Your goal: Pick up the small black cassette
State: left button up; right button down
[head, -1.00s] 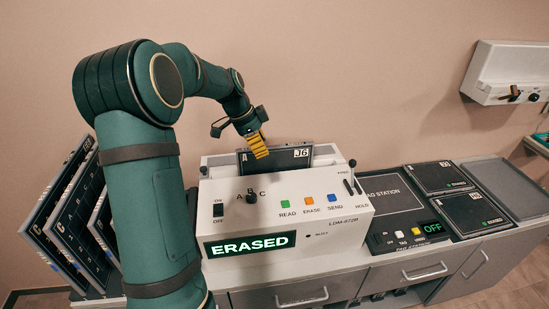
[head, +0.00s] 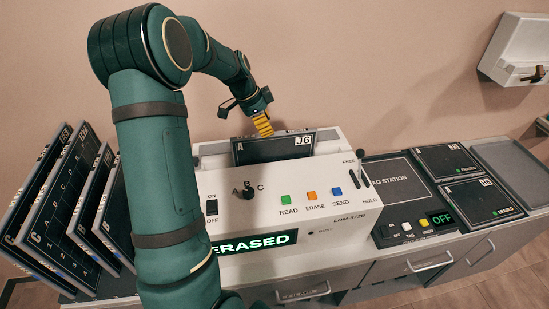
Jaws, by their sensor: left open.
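A black cassette (head: 275,149) marked A and J6 stands upright in the slot at the top of the white reader (head: 290,215); its lower part is hidden in the slot. My left gripper (head: 246,117) is open at the cassette's upper edge. Its yellow-padded finger overlaps that edge in the picture, and the dark finger is off to the left. I cannot tell whether it touches. Two more black cassettes lie flat at the right, one behind (head: 445,160) and one in front (head: 482,200). My right gripper is not in view.
Several larger-looking dark cassettes (head: 65,205) lean in a row at the left, partly behind my left arm. The reader's screen (head: 255,243) shows ERASED. The tag station (head: 388,182) shows OFF. An empty grey tray (head: 505,165) is at the right.

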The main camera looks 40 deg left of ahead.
aim_at(277, 141)
pick_arm(q)
jog(key=x, duration=0.8)
jog(key=shift+w, duration=0.3)
grip_shut()
